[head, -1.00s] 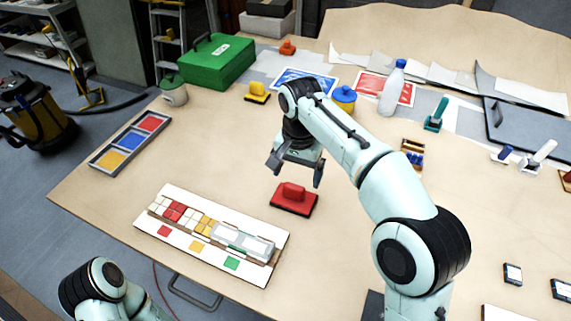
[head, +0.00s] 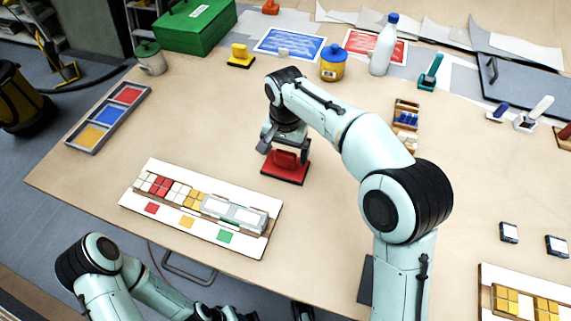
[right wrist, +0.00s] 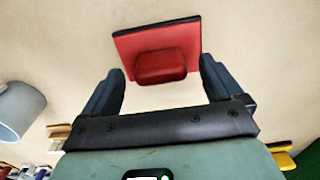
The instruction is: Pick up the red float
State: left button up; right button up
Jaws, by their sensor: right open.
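The red float (head: 286,173) lies on the table right of the mosaic panel, its raised red handle up. My right gripper (head: 284,151) is just above it, pointing down, jaws open. In the right wrist view the float (right wrist: 185,42) is ahead of the fingers, its handle (right wrist: 160,66) lying between the lines of the two open fingers (right wrist: 160,80). The fingers look empty; I cannot tell whether they touch the float. My left arm is at the bottom left of the head view; only dark wrist parts show at the bottom edge, and its jaws cannot be made out.
The mosaic panel (head: 160,214) with coloured tiles lies to the left of the float. A yellow float (head: 240,56), yellow pot (head: 333,66) and white bottle (head: 383,48) stand farther back. A small tile rack (head: 405,120) is to the right. The table around the float is clear.

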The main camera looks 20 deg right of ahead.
aim_at(286, 153)
jog(key=shift+w+f, duration=0.1)
jog(key=shift+f, duration=1.45)
jog(key=c, duration=1.2)
pick_arm(q)
jog(key=shift+f, duration=0.25)
pick_arm(e)
jog(key=shift+r, duration=0.1)
pick_arm(q)
notch_tip(286, 153, up, 6)
jog(key=w+p, duration=0.3)
jog(key=p, duration=0.2)
pick_arm(e)
notch_tip(286, 153, up, 20)
pick_arm(q)
jog(key=shift+s, duration=0.1)
pick_arm(e)
jog(key=o, duration=0.4)
jog(key=shift+c, duration=0.7)
